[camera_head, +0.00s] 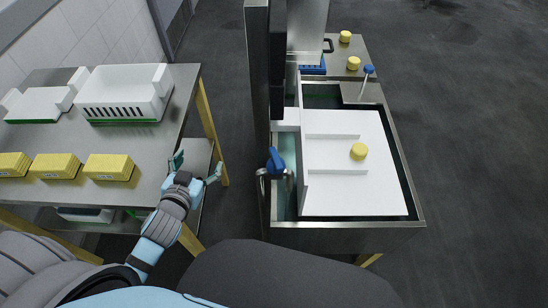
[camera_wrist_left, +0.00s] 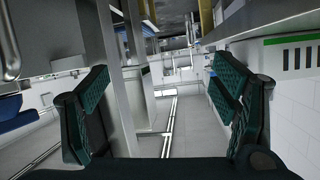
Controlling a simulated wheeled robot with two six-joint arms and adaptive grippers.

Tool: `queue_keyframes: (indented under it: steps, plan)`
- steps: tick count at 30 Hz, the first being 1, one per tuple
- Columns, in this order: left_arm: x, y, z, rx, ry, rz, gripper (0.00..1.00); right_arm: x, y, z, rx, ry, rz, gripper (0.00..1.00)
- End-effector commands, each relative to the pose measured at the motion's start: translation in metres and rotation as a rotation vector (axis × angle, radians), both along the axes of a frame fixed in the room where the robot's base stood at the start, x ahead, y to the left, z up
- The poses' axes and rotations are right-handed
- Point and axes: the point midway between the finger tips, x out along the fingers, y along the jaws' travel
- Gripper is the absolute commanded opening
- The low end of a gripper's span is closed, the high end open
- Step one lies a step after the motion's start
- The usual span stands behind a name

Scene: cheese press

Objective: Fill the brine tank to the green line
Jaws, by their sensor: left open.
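The steel brine tank (camera_head: 345,238) stands right of centre in the head view, with a white board (camera_head: 345,195) over much of it. Greenish liquid or floor (camera_head: 287,180) shows in the narrow strip at its left; I cannot make out a green line or the level. A tap with a blue handle (camera_head: 275,160) stands at its left front corner. A second blue-handled tap (camera_head: 369,70) is at the far right. My left gripper (camera_head: 197,166) is open and empty, left of the tank and beside the table's right edge. Its open fingers frame the wrist view (camera_wrist_left: 160,105). My right gripper is not in view.
A steel table (camera_head: 130,140) at left carries white crates (camera_head: 125,92) and yellow blocks (camera_head: 108,167). A tall dark column (camera_head: 258,75) rises behind the tap. A yellow cheese (camera_head: 358,151) lies on the board. The floor between table and tank is clear.

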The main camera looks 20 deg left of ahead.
Motion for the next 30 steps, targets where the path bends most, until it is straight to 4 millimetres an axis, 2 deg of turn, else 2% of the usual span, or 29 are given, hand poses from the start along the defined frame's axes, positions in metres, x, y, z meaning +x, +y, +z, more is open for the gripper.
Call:
queue_keyframes:
  steps: [4, 6, 8, 10, 12, 15, 18, 20, 23, 30]
  plan:
    - [0.033, -0.009, 0.028, -0.009, -0.23, -0.177, 0.8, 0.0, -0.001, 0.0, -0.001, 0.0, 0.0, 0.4]
    - [0.042, -0.022, 0.039, -0.029, -0.322, -0.318, 0.8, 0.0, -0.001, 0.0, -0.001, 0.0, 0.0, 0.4]
    - [0.042, -0.036, 0.044, -0.061, -0.379, -0.465, 0.8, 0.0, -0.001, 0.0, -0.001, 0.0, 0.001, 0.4]
    - [0.032, -0.052, 0.044, -0.114, -0.407, -0.661, 0.8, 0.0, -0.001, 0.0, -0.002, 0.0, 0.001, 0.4]
    - [0.014, -0.064, 0.039, -0.181, -0.384, -0.854, 0.8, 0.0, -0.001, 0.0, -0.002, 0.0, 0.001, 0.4]
    - [-0.013, -0.07, 0.03, -0.267, -0.317, -1.042, 0.8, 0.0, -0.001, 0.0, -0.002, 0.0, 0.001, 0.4]
    - [-0.024, -0.075, 0.026, -0.308, -0.279, -1.115, 0.8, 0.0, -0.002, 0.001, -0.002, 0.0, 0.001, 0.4]
    - [-0.022, -0.082, 0.027, -0.315, -0.276, -1.125, 0.8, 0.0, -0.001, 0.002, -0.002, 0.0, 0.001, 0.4]
    - [-0.011, -0.1, 0.029, -0.315, -0.281, -1.125, 0.8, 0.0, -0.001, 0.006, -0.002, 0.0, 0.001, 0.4]
    - [0.026, -0.159, 0.029, -0.316, -0.282, -1.122, 0.8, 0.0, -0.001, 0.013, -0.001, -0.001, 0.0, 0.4]
